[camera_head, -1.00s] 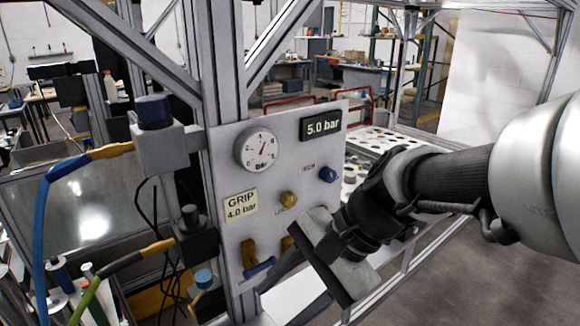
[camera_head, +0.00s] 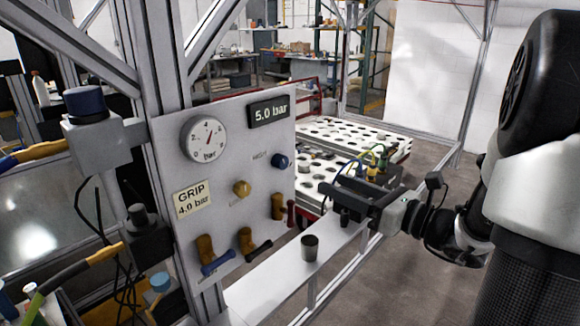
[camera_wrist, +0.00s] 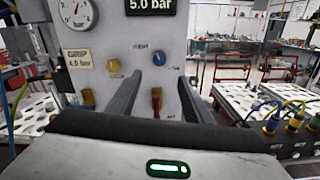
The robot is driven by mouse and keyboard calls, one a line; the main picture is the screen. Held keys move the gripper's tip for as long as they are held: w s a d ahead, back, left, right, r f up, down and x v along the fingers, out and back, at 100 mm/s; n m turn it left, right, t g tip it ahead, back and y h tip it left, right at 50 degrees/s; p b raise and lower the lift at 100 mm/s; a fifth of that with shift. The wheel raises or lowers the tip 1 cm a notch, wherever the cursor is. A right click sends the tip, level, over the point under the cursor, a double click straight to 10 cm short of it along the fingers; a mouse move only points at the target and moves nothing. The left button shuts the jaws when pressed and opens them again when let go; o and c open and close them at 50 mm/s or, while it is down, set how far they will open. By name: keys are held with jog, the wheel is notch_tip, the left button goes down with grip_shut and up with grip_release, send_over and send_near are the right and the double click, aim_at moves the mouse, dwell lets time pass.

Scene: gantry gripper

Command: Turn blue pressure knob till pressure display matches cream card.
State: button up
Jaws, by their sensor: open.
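A grey panel (camera_head: 250,140) carries the blue knob (camera_head: 280,161), which also shows in the wrist view (camera_wrist: 159,58). The pressure display (camera_head: 269,111) above it reads 5.0 bar. The cream card (camera_head: 190,199) at the panel's left reads GRIP 4.0 bar. My gripper (camera_head: 338,198) is open and empty, to the right of the panel in the head view and apart from the blue knob. In the wrist view the knob appears just beyond and above the gap between the two fingers (camera_wrist: 157,82).
A yellow knob (camera_head: 241,188) sits left of and below the blue one. A round gauge (camera_head: 204,138) is above the card. Several lever valves (camera_head: 246,242) line the panel's lower part. A dark cup (camera_head: 310,247) stands on the ledge below. Perforated white tables (camera_head: 350,148) lie behind.

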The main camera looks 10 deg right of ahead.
aim_at(285, 164)
jog(key=x, duration=1.4)
jog(key=shift+p, duration=0.4)
jog(key=shift+f, duration=0.1)
jog(key=c, duration=1)
